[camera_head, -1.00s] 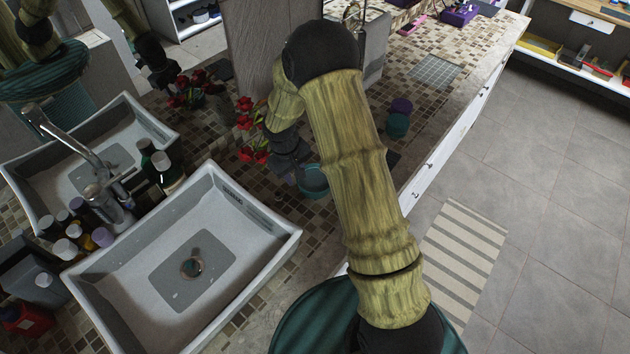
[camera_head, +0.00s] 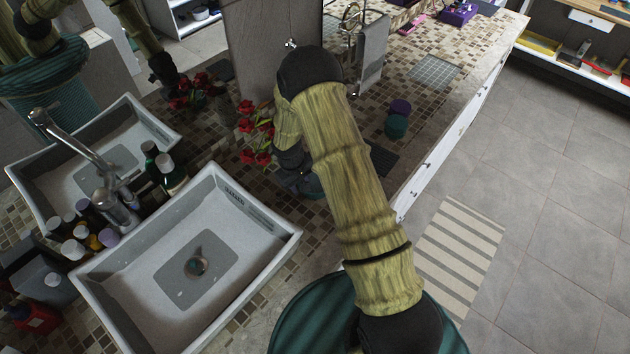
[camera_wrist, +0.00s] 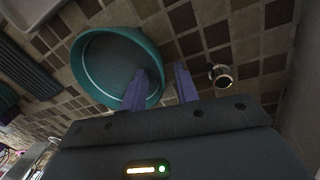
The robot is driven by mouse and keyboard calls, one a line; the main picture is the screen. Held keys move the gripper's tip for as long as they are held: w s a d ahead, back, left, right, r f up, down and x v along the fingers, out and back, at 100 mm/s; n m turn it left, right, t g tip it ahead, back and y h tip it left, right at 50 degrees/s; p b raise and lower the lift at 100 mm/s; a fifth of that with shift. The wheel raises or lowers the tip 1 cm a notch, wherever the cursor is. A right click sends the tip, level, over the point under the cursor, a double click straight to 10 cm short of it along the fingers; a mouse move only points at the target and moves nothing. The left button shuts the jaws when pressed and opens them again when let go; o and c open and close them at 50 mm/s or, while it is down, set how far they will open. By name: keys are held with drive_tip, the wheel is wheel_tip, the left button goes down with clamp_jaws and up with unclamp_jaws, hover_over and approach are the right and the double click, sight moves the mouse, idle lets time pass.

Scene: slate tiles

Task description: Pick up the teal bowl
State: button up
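The teal bowl (camera_wrist: 95,62) lies at the upper left in the wrist view, its open mouth showing. In the head view it is almost wholly hidden behind my arm and gripper. My gripper (camera_wrist: 163,84) is open, with two purple fingers apart. One finger overlaps the inside of the bowl and the other is outside, to the right of its rim. The near-right rim appears between them. I cannot tell whether either finger touches the bowl.
A small round metal-rimmed item (camera_wrist: 221,75) is right of the fingers. Red flowers (camera_head: 250,130) stand close left of my gripper. A grey sink (camera_head: 200,290) is at the lower left. A teal and purple item (camera_head: 397,120) and a dark mat (camera_head: 381,160) are to the right.

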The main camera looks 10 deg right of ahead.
drive_tip(key=shift+d+f, duration=0.1)
drive_tip(key=shift+f, duration=0.5)
clamp_jaws()
